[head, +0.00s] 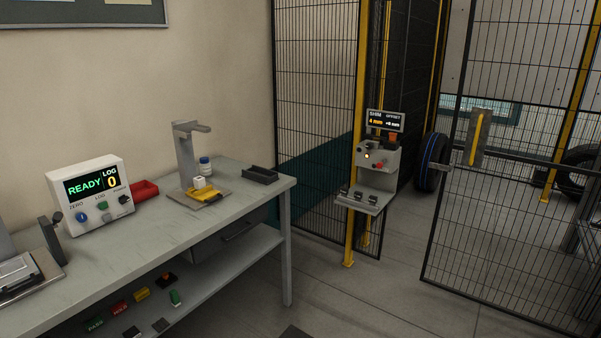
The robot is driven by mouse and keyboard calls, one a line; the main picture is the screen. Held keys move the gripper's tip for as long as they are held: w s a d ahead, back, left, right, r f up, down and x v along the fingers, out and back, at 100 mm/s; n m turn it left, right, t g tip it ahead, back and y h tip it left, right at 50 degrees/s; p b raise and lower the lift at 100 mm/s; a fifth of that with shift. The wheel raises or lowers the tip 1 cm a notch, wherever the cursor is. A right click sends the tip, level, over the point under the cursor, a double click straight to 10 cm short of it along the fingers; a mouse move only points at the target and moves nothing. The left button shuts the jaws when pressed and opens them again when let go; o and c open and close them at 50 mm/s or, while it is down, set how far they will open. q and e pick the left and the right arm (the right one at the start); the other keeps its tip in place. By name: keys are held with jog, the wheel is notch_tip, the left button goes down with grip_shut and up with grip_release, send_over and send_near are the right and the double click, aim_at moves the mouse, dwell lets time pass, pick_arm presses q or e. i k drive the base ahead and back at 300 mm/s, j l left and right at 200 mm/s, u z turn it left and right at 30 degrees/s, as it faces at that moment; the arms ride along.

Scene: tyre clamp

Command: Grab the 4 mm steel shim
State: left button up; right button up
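The 4 mm steel shim cannot be told apart from here. A small shelf (364,204) on the yellow post carries a few small dark pieces (358,196); they are too small to read or to tell their thickness. A display (385,121) above the shelf reads "SHIM 4 mm" and an offset that looks like "+0 mm". Below the display is a grey control box (378,158) with a lit button and a red button. Neither of my grippers is in view.
A workbench (150,240) on the left holds a READY/LOG box (90,192), a red bin (144,191), a grey stand (186,158) and a dark tray (260,175). Mesh fencing (315,110) and a gate (510,230) flank the post. Floor (370,300) before the shelf is clear.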

aim_at(358, 195)
jog(key=i+z, duration=0.2)
jog(key=i, duration=0.25)
jog(key=i+j+z, duration=0.2)
jog(key=i, duration=0.2)
jog(key=i+j+z, duration=0.2)
jog(key=i, duration=0.2)
jog(key=i+j+z, duration=0.2)
jog(key=i+j, duration=0.1)
jog(key=i, duration=0.1)
